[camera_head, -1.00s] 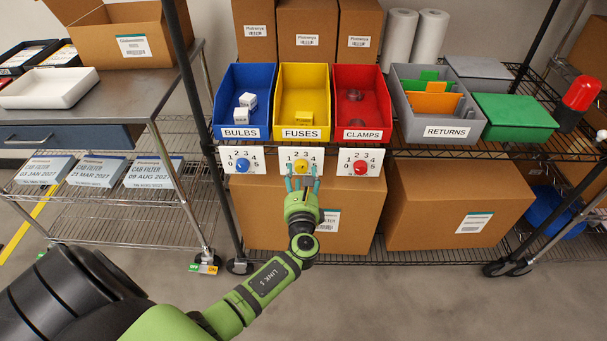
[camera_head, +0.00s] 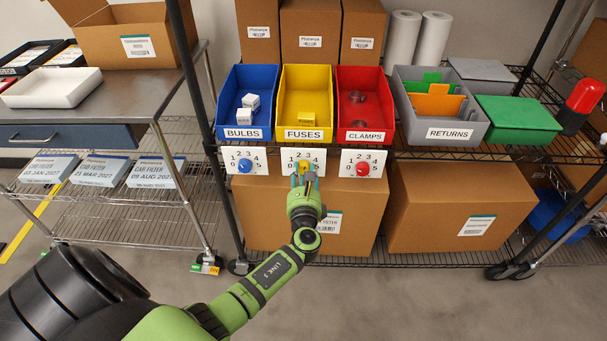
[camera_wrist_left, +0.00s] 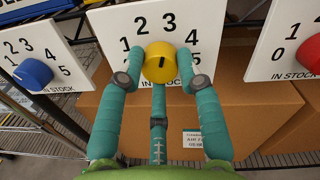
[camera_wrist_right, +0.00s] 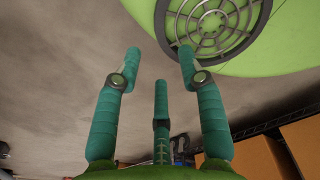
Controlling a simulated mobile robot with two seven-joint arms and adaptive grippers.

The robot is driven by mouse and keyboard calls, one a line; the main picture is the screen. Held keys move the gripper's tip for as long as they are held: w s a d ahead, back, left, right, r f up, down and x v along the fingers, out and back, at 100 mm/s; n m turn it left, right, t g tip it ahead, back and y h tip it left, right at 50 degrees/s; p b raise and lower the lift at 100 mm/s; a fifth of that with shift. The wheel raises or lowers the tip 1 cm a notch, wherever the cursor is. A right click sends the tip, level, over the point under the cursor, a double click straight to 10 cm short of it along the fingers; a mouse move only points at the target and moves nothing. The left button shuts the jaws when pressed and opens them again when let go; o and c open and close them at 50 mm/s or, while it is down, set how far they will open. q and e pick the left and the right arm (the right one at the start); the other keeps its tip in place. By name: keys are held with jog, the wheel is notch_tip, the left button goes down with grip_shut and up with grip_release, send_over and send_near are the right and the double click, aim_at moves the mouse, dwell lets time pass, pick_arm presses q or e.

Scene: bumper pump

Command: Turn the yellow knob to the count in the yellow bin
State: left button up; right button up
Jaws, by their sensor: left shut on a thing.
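The yellow knob (camera_head: 304,169) sits on the middle white dial plate, under the yellow bin (camera_head: 289,80) labelled FUSES. A yellow box (camera_head: 307,119) lies low in that bin; the bin's front wall hides part of the inside. My left gripper (camera_head: 305,181) is closed around the yellow knob. In the left wrist view its teal fingers flank the yellow knob (camera_wrist_left: 160,62). The knob's dark mark looks near vertical; I cannot tell which number it indicates. My right gripper (camera_wrist_right: 159,62) is open and empty, in its own wrist view only.
A blue knob (camera_head: 245,166) and a red knob (camera_head: 362,169) are on plates to either side. The blue bin (camera_head: 233,92) holds white boxes; the red bin (camera_head: 373,84) holds round clamps. Cardboard boxes (camera_head: 262,214) stand behind and below the plates.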

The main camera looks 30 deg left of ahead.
pick_arm(q)
jog(key=n+b, duration=0.2)
jog(key=n, duration=0.1)
jog(key=shift+a, duration=0.1)
jog(key=n+b, duration=0.2)
jog(key=n, duration=0.2)
jog(key=shift+r+n+h+b, duration=0.1)
jog(key=shift+n+h+b, duration=0.2)
jog(key=shift+b, duration=0.05)
jog(key=n+b, duration=0.2)
jog(key=n, duration=0.2)
jog(key=shift+a, duration=0.1)
jog(key=shift+n+b, duration=0.45)
jog(key=shift+n, duration=0.35)
jog(key=shift+r+n+b, duration=0.15)
jog(key=shift+n+b, duration=0.2)
jog(key=shift+n, duration=0.55)
jog(key=shift+h, duration=0.3)
pick_arm(e)
jog(key=w+f+t, duration=0.1)
jog(key=w+t, duration=0.1)
jog(key=w, duration=0.7)
jog(key=w+a+f+t, duration=0.1)
jog(key=w+f+t, duration=0.1)
jog(key=w, duration=0.7)
jog(key=shift+w+a+f+t+y, duration=0.2)
jog(key=shift+w+f+t+y, duration=0.1)
jog(key=shift+w+t, duration=0.1)
jog(key=shift+s, duration=0.25)
